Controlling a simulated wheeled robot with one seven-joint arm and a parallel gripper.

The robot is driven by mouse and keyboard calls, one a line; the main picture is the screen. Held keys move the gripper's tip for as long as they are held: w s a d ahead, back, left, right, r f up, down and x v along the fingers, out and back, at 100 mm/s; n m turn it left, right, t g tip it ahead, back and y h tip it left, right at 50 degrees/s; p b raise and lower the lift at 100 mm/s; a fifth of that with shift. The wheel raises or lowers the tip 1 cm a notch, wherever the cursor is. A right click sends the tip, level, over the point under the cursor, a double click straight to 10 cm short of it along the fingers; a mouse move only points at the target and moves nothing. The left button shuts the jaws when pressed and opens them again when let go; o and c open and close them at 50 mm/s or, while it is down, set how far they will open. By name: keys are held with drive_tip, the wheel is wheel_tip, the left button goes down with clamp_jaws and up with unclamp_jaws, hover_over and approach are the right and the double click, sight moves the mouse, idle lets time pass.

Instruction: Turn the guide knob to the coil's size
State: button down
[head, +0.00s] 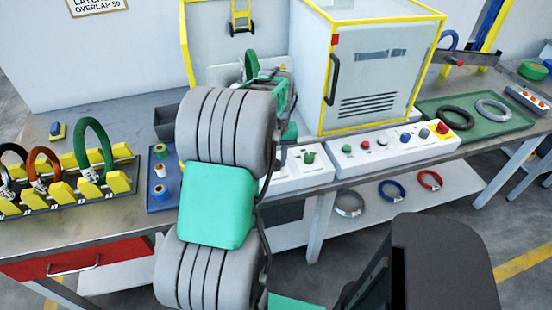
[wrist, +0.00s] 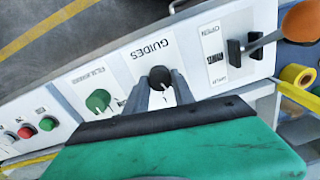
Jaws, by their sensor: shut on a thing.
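The guide knob (wrist: 159,74) is a small black knob on the white panel (wrist: 128,66), beside the word GUIDES, in the middle of the wrist view. My gripper (wrist: 159,90) is shut on it, one grey finger on each side. A white mark shows near the knob, but I cannot read its setting. In the head view my arm hides the knob and my gripper. A green coil (head: 251,64) stands upright at the machine behind my arm, partly hidden.
A green knob (wrist: 98,100) and an orange-ended lever (wrist: 300,20) flank the guide knob. A rack (head: 66,193) at left holds upright coils. A yellow-framed cabinet (head: 372,75) stands behind the panels. A green tray (head: 465,128) at right holds two coils.

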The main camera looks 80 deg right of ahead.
sight(276, 162)
drive_tip(key=shift+n, duration=1.1)
drive_tip(key=c, duration=1.1)
unclamp_jaws()
drive_tip(key=shift+o, duration=0.2)
wheel_tip(276, 162, up, 8)
drive_tip(key=shift+f, duration=0.1)
